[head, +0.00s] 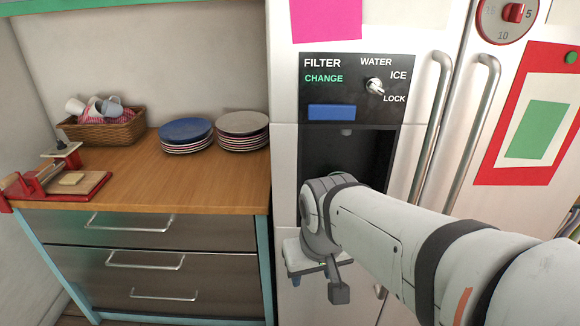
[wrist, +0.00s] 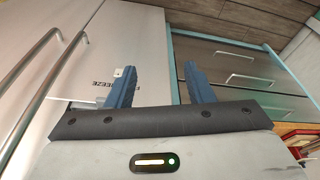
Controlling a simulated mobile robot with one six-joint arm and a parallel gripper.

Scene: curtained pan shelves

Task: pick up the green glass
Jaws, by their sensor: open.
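In the head view my gripper (head: 309,274) is low in front of the fridge, beneath my wrist, and my arm hides part of the dispenser recess (head: 345,155).
The white fridge (head: 283,160) has long metal handles (head: 432,120). Drawers (wrist: 245,75) with metal handles are below.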

